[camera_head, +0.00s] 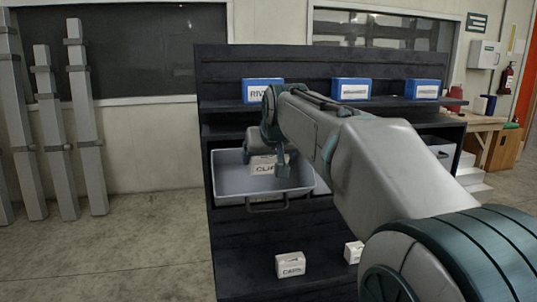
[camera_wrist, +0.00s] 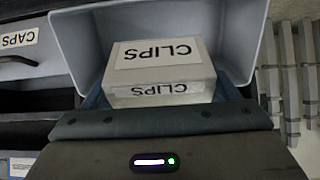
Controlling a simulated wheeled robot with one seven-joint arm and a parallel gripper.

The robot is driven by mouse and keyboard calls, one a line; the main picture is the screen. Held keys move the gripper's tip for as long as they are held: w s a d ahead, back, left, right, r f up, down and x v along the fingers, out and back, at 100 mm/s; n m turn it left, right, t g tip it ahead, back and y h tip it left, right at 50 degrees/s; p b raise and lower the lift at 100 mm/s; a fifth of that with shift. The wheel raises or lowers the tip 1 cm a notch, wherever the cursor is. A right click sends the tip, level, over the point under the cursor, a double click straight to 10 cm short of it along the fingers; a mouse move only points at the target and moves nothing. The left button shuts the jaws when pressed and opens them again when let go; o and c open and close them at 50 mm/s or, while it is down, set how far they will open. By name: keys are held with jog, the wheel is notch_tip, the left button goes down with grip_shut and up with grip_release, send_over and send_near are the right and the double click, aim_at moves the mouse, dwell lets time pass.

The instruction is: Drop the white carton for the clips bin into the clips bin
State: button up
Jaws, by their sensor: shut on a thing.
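The white carton (camera_head: 263,166) labelled CLIPS is held by my gripper (camera_head: 283,165) at the grey bin on the middle shelf. In the wrist view the carton (camera_wrist: 162,70) lies just beyond my dark gripper body, its label upside down. My gripper is shut on it; the fingertips are mostly hidden. The grey bin (camera_head: 235,184) is pulled out from the rack, open at the top. In the wrist view its pale walls (camera_wrist: 84,45) stand around the carton on several sides. I cannot tell how high the carton is above the bin floor.
A dark rack (camera_head: 225,135) carries blue labelled boxes (camera_head: 352,89) on its upper shelf. Small white cartons (camera_head: 290,264) stand on the bottom shelf. A CAPS label (camera_wrist: 18,39) shows left in the wrist view. Metal posts (camera_head: 88,130) lean at the left wall; the floor there is clear.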

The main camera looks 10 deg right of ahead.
jog(key=shift+w+f+b, duration=0.35)
jog(key=shift+w+f, duration=0.15)
jog(key=shift+f, duration=0.35)
jog(key=shift+w+f+b, duration=0.3)
jog(key=shift+w+f, duration=0.2)
jog(key=shift+f, duration=0.35)
jog(key=o, duration=0.9)
jog(key=shift+o, duration=0.2)
jog(key=p+v, duration=0.2)
jog(key=v, duration=1.1)
jog(key=shift+s+r+p, duration=0.25)
jog(key=shift+s+p, duration=0.05)
